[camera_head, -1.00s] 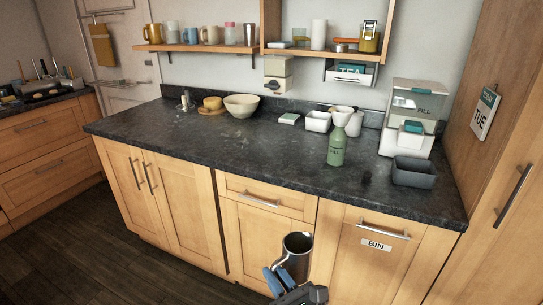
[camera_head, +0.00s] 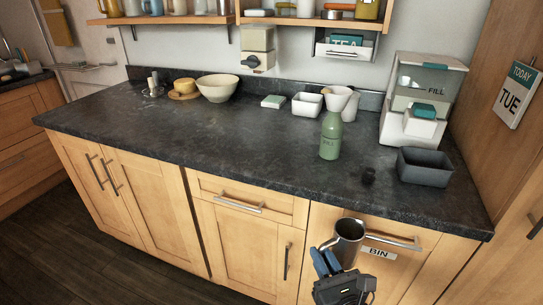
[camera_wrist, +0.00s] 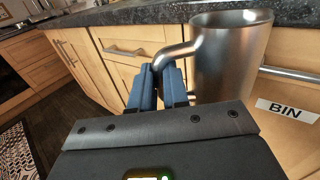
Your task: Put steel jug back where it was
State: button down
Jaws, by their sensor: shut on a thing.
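The steel jug (camera_head: 348,238) is a shiny metal cylinder with a side handle. My gripper (camera_head: 325,262) is shut on its handle and holds it in front of the cupboard fronts, by the drawer marked BIN and below the worktop's front edge. In the wrist view the steel jug (camera_wrist: 228,62) is upright with a slight tilt, its handle between the blue fingers of my gripper (camera_wrist: 168,82). The jug's inside is dark in the head view.
The dark worktop (camera_head: 240,150) has clear room at its middle and front. A white bowl (camera_head: 217,88) stands at the back left. A shelf (camera_head: 190,20) hangs above.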

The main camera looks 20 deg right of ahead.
jog(key=shift+w+d+f+b, duration=0.1)
jog(key=shift+d+f+b, duration=0.5)
jog(key=shift+f, duration=0.4)
